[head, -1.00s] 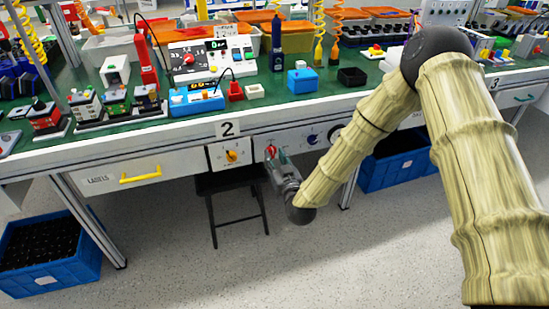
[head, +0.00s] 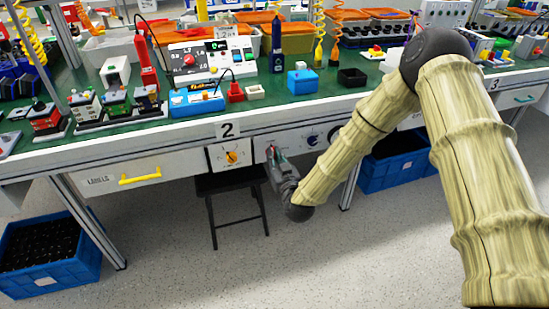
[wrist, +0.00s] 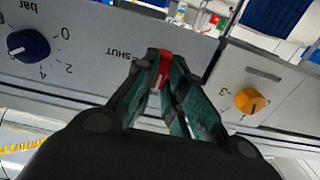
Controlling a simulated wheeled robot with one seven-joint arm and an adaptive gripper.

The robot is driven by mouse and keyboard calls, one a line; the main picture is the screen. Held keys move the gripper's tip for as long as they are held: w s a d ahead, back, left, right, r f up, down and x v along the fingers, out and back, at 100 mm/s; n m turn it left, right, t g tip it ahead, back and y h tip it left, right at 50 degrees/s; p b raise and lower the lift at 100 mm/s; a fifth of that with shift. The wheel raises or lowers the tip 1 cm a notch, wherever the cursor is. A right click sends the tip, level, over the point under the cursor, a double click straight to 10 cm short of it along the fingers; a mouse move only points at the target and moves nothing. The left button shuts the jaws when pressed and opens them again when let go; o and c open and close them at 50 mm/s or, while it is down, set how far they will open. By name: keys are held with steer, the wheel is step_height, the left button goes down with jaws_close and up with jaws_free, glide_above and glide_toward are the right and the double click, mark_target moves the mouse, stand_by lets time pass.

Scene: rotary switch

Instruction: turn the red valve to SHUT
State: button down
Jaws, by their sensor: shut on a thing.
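The red valve (wrist: 164,66) shows in the wrist view as a narrow red handle between the fingertips of my gripper (wrist: 163,82). The fingers are shut on it, and they hide much of it. The word SHUT is printed on the grey panel (wrist: 85,75), to the left of the valve in the wrist view. In the head view my gripper (head: 274,160) is at the panel under the bench edge, and only a small bit of the valve shows. The valve's exact pointing is hard to tell.
An orange knob (wrist: 250,100) and a blue knob (wrist: 28,45) sit on either side of the valve. A black stool (head: 233,185) stands under the bench. Blue crates (head: 398,170) stand on the floor. The bench edge is just above my gripper.

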steer(key=shift+m, duration=0.3)
steer(key=shift+d+f+m+b, duration=0.1)
steer(key=shift+m+b, duration=0.3)
steer(key=shift+m, duration=2.45)
steer(key=shift+d+f+m+b, duration=0.1)
steer(key=shift+m+b, duration=0.3)
steer(key=shift+m, duration=2.4)
steer(key=shift+d+f+m+b, duration=0.1)
steer(key=shift+m+b, duration=0.3)
steer(key=shift+m, duration=2.45)
steer(key=c, duration=1.5)
jaws_free()
